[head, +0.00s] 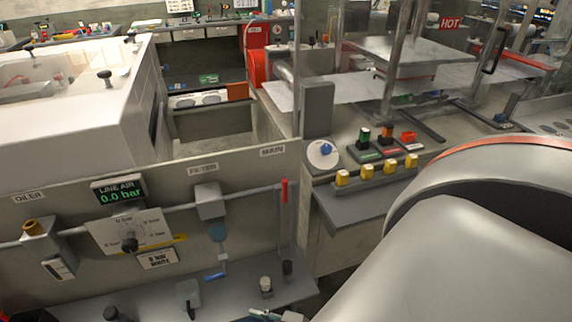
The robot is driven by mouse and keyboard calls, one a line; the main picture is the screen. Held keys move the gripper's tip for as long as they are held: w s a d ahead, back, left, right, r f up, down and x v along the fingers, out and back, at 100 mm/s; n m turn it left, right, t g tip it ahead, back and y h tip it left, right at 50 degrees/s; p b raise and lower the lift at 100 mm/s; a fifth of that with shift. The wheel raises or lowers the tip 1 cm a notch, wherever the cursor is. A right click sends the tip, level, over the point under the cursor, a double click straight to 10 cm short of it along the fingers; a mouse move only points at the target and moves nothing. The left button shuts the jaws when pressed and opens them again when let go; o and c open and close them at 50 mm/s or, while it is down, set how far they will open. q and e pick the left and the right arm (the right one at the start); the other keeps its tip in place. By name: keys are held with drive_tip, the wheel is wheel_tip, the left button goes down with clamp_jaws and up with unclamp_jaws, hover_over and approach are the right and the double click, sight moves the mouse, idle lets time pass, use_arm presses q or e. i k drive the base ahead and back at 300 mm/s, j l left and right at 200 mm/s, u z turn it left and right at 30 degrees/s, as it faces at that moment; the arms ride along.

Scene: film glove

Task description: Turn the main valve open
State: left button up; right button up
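The main valve's red lever (284,190) stands upright at the right end of the grey pipe (160,215). It is under the MAIN label (272,151) on the panel. The LINE AIR display (119,190) reads 0.0 bar. My arm, a large grey link with an orange band, fills the lower right. A small grey and teal part (272,315) shows at the bottom edge, below the lever and apart from it; it may be my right gripper's tip, but its fingers are cut off. My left gripper is not in view.
A selector dial (129,243), an oiler (36,229) and a filter (210,203) sit along the panel. A grey ledge (230,296) with several small knobs runs below. Yellow buttons (365,171) and a blue knob (326,149) are right of the lever.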

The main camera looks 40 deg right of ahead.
sight(284, 194)
drive_tip(key=k+l+u, duration=0.15)
drive_tip(key=l, duration=0.3)
drive_tip(key=k+l+u, duration=0.1)
drive_tip(key=l, duration=0.4)
drive_tip(key=k+l, duration=0.1)
drive_tip(key=l, duration=0.5)
drive_tip(key=k+l+u, duration=0.1)
drive_tip(key=l, duration=0.2)
